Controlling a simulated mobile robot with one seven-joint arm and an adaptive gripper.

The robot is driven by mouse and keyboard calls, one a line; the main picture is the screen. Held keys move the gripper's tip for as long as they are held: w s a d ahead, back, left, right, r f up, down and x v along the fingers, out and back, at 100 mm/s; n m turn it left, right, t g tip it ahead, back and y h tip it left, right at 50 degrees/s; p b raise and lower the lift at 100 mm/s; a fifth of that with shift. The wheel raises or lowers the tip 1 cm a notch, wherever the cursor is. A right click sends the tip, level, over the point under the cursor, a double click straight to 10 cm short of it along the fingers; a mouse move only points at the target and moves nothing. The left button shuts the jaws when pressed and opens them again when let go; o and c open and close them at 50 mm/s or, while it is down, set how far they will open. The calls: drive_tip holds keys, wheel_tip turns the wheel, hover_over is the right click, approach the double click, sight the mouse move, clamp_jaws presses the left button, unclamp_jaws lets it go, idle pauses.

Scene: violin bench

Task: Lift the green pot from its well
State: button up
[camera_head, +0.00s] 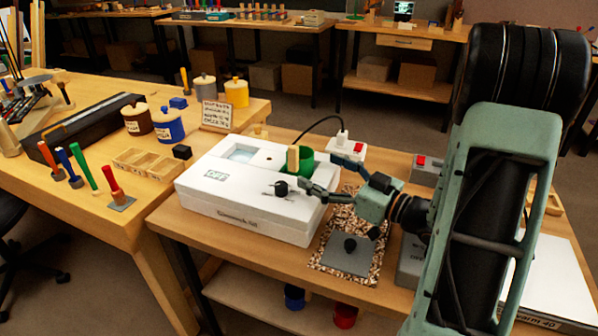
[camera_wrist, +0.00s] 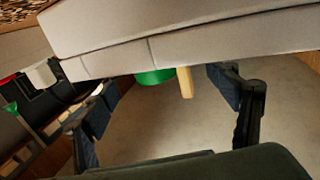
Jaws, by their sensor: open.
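The green pot (camera_head: 307,157) sits in a well at the right end of the white box (camera_head: 235,195), with its rim showing above the top. An upright pale wooden piece (camera_head: 293,159) stands at its left side. My gripper (camera_head: 319,173) is open and empty, with its fingers spread just in front of the pot. In the wrist view, a part of the green pot (camera_wrist: 156,76) and the wooden piece (camera_wrist: 186,83) show between the two spread fingers. The white box edge (camera_wrist: 200,42) hides the rest of the pot. I cannot tell whether a finger touches it.
A white plug unit (camera_head: 345,148) with a cable stands behind. A grey plate (camera_head: 348,253) lies on a speckled mat. A side bench with jars and tools is at left.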

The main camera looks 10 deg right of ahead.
sight(307, 162)
drive_tip(key=x, duration=0.7)
drive_tip(key=shift+w+a+r+b, duration=0.15)
drive_tip(key=shift+w+r+b, duration=0.05)
drive_tip(key=shift+r+b, duration=0.1)
drive_tip(key=shift+c, duration=0.6)
drive_tip(key=c, duration=1.2)
drive_tip(key=shift+c, duration=0.5)
